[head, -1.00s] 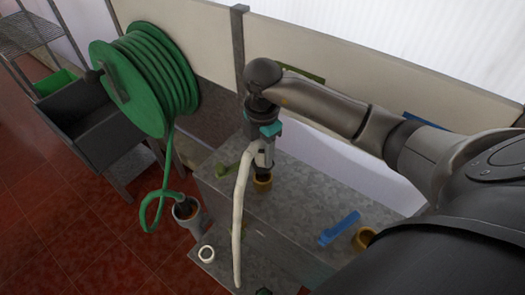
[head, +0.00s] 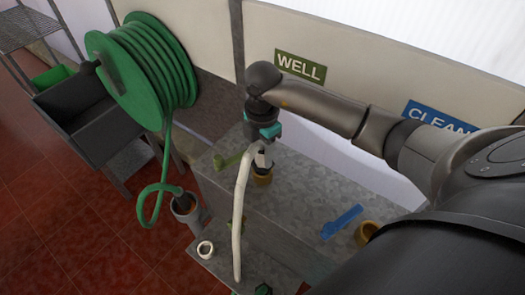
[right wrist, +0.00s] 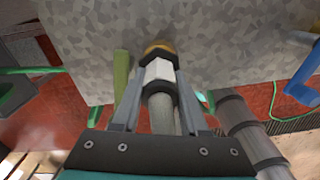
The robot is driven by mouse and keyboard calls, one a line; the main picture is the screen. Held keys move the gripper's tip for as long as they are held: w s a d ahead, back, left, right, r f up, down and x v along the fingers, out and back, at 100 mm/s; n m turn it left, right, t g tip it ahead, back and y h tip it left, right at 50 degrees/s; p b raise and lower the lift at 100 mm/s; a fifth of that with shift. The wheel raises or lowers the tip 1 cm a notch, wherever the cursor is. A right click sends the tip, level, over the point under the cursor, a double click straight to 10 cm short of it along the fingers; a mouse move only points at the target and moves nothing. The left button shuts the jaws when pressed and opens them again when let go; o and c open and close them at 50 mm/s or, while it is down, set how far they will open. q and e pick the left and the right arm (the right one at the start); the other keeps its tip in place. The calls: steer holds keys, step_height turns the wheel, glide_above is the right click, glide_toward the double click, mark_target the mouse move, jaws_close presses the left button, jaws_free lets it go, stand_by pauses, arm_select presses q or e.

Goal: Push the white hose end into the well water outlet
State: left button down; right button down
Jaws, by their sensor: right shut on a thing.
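My right gripper (head: 264,147) is shut on the white hose (head: 239,215) close to its end, above the brass well water outlet (head: 263,180) below the green WELL sign (head: 300,67). In the right wrist view, the fingers (right wrist: 157,95) flank the pale hose, and the white hose end (right wrist: 158,72) points at the brass outlet (right wrist: 158,47). The end lines up with the outlet and appears to meet its mouth; I cannot tell how deep it sits. The rest of the hose hangs down in front of the metal ledge. My left gripper is not in view.
A green lever (head: 230,160) is left of the well outlet. A blue lever (head: 342,222) and another brass outlet (head: 368,231) are to the right, below the blue CLEAN sign (head: 436,116). A green hose reel (head: 145,72) stands left. A white ring (head: 205,249) is below.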

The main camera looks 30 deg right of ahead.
steer(key=shift+f+b, duration=0.35)
steer(key=shift+f, duration=0.25)
steer(key=shift+f, duration=0.3)
stand_by(0.4)
steer(key=shift+c, duration=1.8)
jaws_free()
step_height(320, 180, up, 15)
steer(key=p, duration=0.1)
steer(key=shift+r, duration=0.15)
